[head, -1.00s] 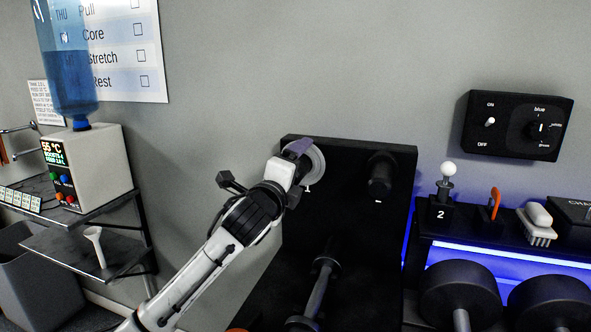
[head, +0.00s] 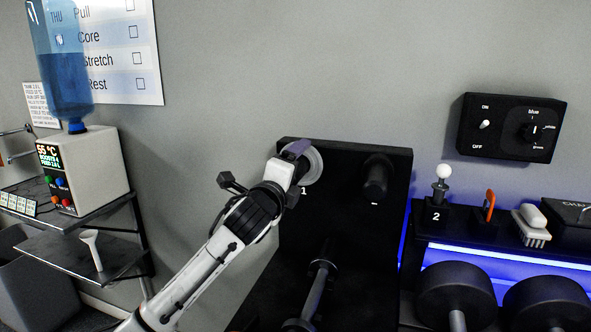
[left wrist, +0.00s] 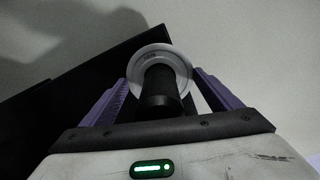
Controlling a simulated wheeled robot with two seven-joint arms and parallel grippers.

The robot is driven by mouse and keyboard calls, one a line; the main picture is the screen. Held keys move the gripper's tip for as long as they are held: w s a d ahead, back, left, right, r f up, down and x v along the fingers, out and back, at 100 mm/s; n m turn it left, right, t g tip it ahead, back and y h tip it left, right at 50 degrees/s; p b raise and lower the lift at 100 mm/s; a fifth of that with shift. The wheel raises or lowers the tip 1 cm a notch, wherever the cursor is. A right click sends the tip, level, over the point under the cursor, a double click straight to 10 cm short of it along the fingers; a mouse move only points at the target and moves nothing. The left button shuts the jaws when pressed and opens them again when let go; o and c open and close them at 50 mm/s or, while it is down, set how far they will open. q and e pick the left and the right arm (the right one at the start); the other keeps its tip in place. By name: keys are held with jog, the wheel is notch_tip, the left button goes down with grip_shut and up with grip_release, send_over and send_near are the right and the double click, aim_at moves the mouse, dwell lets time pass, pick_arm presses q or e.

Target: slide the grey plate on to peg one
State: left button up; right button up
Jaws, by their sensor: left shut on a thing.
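The grey plate (head: 316,164) is a pale disc at the upper left of the black rack board. My left gripper (head: 300,157) is shut on it, with purple fingers at its two sides. In the left wrist view the plate (left wrist: 147,54) is a light ring between the fingers (left wrist: 163,72). The black peg one (left wrist: 160,92) shows through its middle and sticks out towards my palm, so the plate appears to be around the peg. The label 1 (head: 303,190) is just below the plate. I cannot tell whether the plate touches the board. My right gripper is out of view.
A second black peg (head: 376,178) on the black board (head: 340,220) is bare. A dumbbell-like bar (head: 318,288) is below. A shelf with a brush (head: 533,225) and large dumbbells (head: 456,290) is at the right. A water dispenser (head: 85,170) stands at the left.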

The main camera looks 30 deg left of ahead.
pick_arm(q)
jog(key=shift+r, duration=0.1)
jog(key=o, duration=1.2)
jog(key=shift+c, duration=0.2)
jog(key=b+v, duration=0.1)
jog(key=v, duration=0.9)
jog(key=shift+s+d, duration=0.1)
